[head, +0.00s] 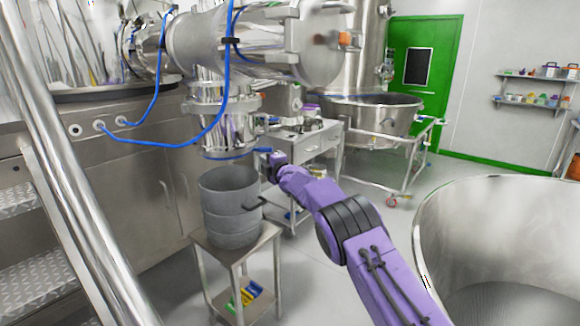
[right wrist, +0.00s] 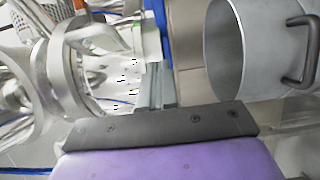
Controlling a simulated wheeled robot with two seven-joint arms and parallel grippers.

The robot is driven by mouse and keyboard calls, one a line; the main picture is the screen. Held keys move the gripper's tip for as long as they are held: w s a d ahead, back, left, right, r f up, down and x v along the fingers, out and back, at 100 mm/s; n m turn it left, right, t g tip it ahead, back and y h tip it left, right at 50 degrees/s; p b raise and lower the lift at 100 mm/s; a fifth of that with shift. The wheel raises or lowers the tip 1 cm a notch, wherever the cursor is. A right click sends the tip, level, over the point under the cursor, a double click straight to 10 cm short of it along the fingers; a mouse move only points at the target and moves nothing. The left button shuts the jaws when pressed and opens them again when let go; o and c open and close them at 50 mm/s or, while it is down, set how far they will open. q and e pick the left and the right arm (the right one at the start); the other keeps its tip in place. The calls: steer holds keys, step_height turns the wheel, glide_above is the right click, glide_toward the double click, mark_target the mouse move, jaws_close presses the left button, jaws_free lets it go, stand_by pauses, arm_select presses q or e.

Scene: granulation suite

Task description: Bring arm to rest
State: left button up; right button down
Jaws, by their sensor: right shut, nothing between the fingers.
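My right arm (head: 345,225), purple with a black joint, reaches in from the lower right. Its gripper (head: 266,151) is small in the head view, just beyond the upper right rim of a grey metal bucket (head: 228,215) in the picture and near the steel outlet above it. In the right wrist view the gripper (right wrist: 155,75) is shut and empty. The bucket (right wrist: 275,50) shows to its right there, with a dark handle. I cannot tell the exact gap between gripper and bucket. My left gripper is not in view.
The bucket stands on a small steel stand (head: 238,252). Steel machinery (head: 240,45) with blue hoses hangs over it. A steel trolley (head: 305,143) stands behind, and a large steel vessel (head: 490,220) is at right. Steps and a rail (head: 75,190) are at left. Some floor is clear.

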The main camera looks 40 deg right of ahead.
steer(key=s+d+b, duration=0.2)
steer(key=s+d, duration=0.3)
steer(key=s, duration=0.1)
steer(key=s+a+f+m+g+h, duration=0.1)
steer(key=s+a+f+m+g, duration=0.15)
steer(key=s+f+m, duration=0.65)
steer(key=s+a+f+m+g+h, duration=0.1)
steer(key=s+a+f+m, duration=0.25)
steer(key=f, duration=0.95)
steer(key=s+a+f+m+g+h, duration=0.1)
steer(key=s+a+f+m+g, duration=0.1)
steer(key=s+f+m, duration=0.7)
steer(key=s+a+f+g, duration=0.3)
steer(key=s+f, duration=0.1)
steer(key=s, duration=0.7)
steer(key=s+a+f+m+g, duration=0.1)
steer(key=s+a+f+g, duration=0.2)
steer(key=s, duration=0.8)
steer(key=s+a+f+m+g, duration=0.1)
steer(key=s+a+f+g, duration=0.2)
steer(key=s, duration=0.9)
step_height(320, 180, down, 4)
steer(key=shift+a+f+y+p, duration=0.3)
steer(key=shift+a+y, duration=0.1)
steer(key=shift+a, duration=0.65)
steer(key=shift+m, duration=0.25)
